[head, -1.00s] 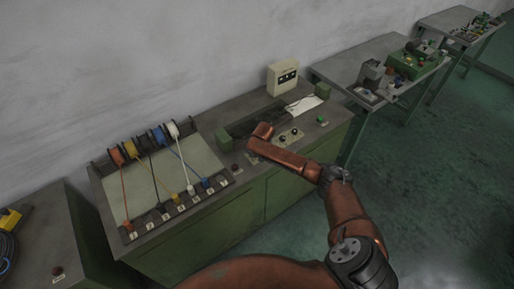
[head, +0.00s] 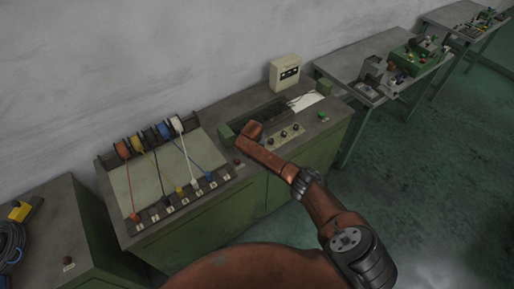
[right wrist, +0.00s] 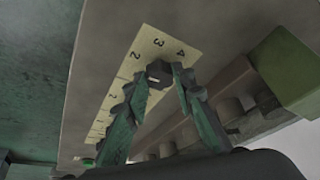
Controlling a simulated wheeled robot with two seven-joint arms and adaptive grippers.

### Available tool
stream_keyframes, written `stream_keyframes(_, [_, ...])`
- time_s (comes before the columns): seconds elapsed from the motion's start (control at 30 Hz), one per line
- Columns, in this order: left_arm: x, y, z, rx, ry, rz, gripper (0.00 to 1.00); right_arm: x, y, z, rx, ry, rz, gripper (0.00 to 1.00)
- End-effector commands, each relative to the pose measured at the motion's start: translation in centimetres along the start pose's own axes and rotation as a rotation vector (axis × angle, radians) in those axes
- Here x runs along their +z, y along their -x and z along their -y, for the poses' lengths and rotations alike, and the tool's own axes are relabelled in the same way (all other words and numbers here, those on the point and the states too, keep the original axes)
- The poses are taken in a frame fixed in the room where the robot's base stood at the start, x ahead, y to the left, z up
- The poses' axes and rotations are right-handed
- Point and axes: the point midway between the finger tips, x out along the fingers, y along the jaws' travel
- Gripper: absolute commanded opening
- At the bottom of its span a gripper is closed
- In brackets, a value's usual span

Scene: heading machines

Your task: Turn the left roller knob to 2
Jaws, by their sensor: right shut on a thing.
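My right arm reaches over the green-and-grey machine bench (head: 187,232) in the head view, and its gripper is hidden behind its own links there. In the right wrist view the right gripper (right wrist: 160,75) is shut on a small dark knob (right wrist: 157,72), with one finger on each side. I take this for the left roller knob, as it is the one nearest the green block. A pale yellow scale plate (right wrist: 150,45) with black numbers, 2, 3 and 4 legible, lies beside the knob. The knob's pointer is not clear. My left gripper is out of view.
Several knobs, such as this one (head: 297,127), line the panel right of my arm. A green block (right wrist: 293,70) is close to the gripper. A cream control box (head: 285,72) stands behind. Wire reels (head: 150,142) stand at left; a green button (head: 323,115) is at right.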

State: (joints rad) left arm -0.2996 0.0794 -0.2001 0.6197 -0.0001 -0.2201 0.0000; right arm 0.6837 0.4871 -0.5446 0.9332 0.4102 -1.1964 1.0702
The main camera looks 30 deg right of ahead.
Motion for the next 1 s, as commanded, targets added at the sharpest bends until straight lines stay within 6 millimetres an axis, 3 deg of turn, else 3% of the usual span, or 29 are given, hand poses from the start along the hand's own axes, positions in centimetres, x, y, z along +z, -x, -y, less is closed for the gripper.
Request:
stream_keyframes(0.3, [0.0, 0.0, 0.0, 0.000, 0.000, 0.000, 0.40, 0.0, 0.0, -0.1, 0.001, -0.001, 0.001, 0.00])
stream_keyframes(0.33, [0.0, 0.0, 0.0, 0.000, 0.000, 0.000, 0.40, 0.0, 0.0, -0.1, 0.001, -0.001, 0.001, 0.26])
stream_keyframes(0.57, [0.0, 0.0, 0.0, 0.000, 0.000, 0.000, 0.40, 0.0, 0.0, 0.0, 0.000, 0.000, 0.001, 0.41])
stream_keyframes(1.0, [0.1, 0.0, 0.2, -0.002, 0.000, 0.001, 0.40, 0.0, 1.0, 0.1, -0.002, 0.001, 0.000, 0.41])
